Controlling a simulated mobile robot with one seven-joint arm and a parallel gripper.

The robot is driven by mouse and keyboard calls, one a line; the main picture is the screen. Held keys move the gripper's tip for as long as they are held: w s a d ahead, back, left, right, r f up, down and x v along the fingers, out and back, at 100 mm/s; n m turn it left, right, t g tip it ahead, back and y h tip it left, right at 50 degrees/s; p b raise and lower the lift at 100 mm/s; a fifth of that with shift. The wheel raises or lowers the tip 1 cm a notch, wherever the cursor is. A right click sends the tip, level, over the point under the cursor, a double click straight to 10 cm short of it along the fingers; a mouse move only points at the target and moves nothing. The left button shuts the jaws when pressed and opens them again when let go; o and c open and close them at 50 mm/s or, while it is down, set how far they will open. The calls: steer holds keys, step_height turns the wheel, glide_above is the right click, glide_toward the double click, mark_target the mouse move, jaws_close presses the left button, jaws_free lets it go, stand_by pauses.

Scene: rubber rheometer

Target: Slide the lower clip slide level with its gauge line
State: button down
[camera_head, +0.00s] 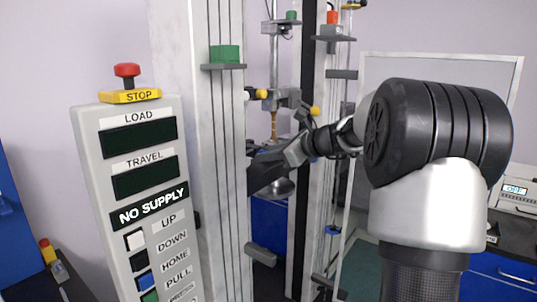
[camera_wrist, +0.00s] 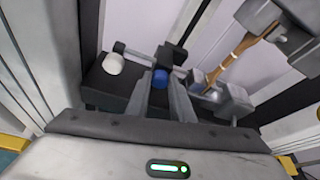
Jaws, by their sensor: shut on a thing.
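In the wrist view my gripper (camera_wrist: 160,88) has its two fingers closed around a blue knob (camera_wrist: 161,77), which appears to belong to the lower clip slide (camera_wrist: 173,56), a dark block. A small grey clip (camera_wrist: 195,76) lies to the right of the knob, beside the tan rubber strip (camera_wrist: 228,58). A pale gauge line (camera_wrist: 235,53) crosses the strip. I cannot tell whether the clip is level with its line.
A white knob (camera_wrist: 114,64) stands close left of my fingers. Metal grips hold the strip above (camera_head: 285,97) and near its lower end (camera_wrist: 234,104). White columns (camera_head: 222,160) flank the narrow working space. A control panel (camera_head: 140,200) reads NO SUPPLY.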

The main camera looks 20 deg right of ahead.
step_height(320, 180, up, 4)
steer(key=p, duration=0.3)
steer(key=shift+r, duration=0.1)
steer(key=c, duration=1.5)
jaws_free()
steer(key=shift+c, duration=0.2)
steer(key=v, duration=1.7)
steer(key=shift+s+d, duration=0.15)
steer(key=shift+s, duration=0.05)
